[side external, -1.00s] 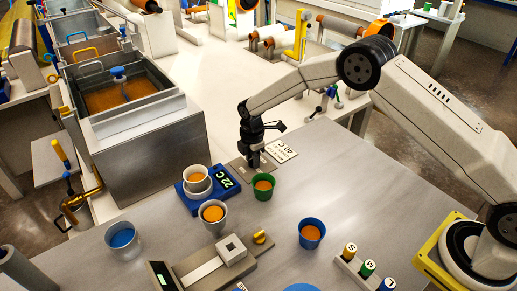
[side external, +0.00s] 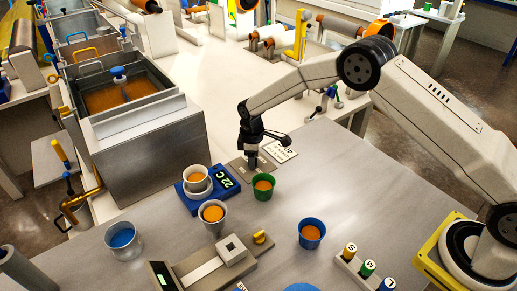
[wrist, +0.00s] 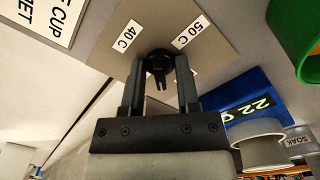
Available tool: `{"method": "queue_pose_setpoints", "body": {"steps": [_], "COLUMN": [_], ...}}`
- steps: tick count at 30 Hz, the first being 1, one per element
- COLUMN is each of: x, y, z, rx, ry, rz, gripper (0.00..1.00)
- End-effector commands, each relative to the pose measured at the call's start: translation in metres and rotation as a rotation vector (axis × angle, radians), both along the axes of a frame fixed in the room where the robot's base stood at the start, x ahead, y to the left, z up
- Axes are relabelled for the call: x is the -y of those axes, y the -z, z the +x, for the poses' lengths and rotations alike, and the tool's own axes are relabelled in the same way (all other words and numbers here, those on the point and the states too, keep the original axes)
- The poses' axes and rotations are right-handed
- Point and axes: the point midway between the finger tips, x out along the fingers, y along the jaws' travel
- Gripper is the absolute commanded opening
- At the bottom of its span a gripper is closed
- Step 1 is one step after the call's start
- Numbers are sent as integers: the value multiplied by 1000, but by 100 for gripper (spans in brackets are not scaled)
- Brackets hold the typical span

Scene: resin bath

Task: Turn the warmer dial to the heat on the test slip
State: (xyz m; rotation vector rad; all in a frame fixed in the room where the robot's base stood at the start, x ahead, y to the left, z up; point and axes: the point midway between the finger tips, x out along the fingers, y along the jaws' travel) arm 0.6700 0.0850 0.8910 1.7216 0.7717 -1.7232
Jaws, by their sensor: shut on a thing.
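My gripper (side external: 252,160) points down and is shut on the black warmer dial (wrist: 158,66), with one finger on each side of it. The dial sits on a grey plate (wrist: 190,60) marked "40 C" (wrist: 127,35) and "50 C" (wrist: 192,31). I cannot tell which mark the dial points to. The blue warmer (side external: 188,203) stands beside the plate, its display (side external: 223,178) reading 22 C, with a cup (side external: 197,182) of orange liquid on it.
A green cup (side external: 263,188) stands close in front of the dial plate. A grey cup (side external: 213,216), a blue cup (side external: 312,233) and a scale-like device (side external: 205,270) are nearer the front.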

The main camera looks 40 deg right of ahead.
Motion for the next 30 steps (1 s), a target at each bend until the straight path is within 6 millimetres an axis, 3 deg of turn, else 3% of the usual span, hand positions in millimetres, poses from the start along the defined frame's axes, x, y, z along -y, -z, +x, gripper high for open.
{"method": "queue_pose_setpoints", "body": {"steps": [30], "x": [-1], "y": [-1], "z": [1], "rx": [4], "ry": [966], "rz": [2], "gripper": [0]}}
